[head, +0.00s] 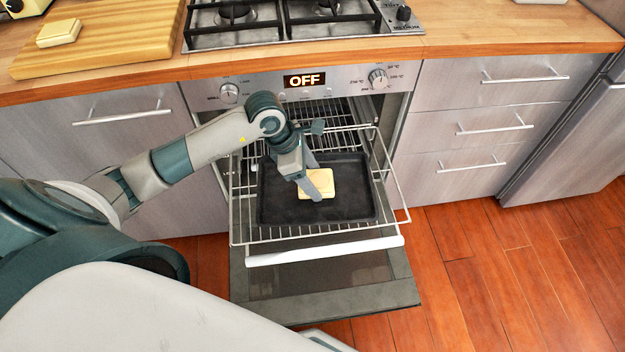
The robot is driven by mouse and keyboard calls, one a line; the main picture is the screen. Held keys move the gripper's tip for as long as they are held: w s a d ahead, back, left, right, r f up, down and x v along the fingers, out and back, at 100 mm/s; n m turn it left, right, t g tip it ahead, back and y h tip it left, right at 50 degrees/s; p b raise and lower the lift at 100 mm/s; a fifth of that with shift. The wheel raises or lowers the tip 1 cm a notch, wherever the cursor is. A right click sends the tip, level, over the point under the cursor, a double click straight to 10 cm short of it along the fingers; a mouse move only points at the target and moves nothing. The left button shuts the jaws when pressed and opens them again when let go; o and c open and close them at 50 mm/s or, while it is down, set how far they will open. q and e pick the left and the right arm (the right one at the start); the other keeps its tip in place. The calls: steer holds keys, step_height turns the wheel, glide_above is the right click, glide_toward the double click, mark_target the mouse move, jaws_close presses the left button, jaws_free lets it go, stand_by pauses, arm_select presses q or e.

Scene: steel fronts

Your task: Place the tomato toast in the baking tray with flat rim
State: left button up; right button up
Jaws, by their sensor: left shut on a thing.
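A pale yellow slice (327,187), which I take for the toast, is at the black baking tray (356,206) with flat rim; no tomato shows on it. The tray sits on a wire rack pulled out of the open oven. My left gripper (315,188) reaches down over the tray and is shut on the slice. Its fingers cover part of the slice. I cannot tell whether the slice touches the tray floor. My right gripper is out of view.
The oven door (330,290) hangs open below the rack (392,170). A cutting board (110,45) with another pale slice (58,32) lies on the counter at the left, beside the gas hob (300,28). Closed drawers (490,105) are at the right. The floor right of the door is clear.

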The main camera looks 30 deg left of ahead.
arm_select(q)
steer(key=shift+f, duration=0.95)
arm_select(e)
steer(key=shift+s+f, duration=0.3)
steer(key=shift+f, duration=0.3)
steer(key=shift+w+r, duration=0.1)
arm_select(q)
steer(key=shift+f, duration=0.1)
steer(key=o, duration=0.8)
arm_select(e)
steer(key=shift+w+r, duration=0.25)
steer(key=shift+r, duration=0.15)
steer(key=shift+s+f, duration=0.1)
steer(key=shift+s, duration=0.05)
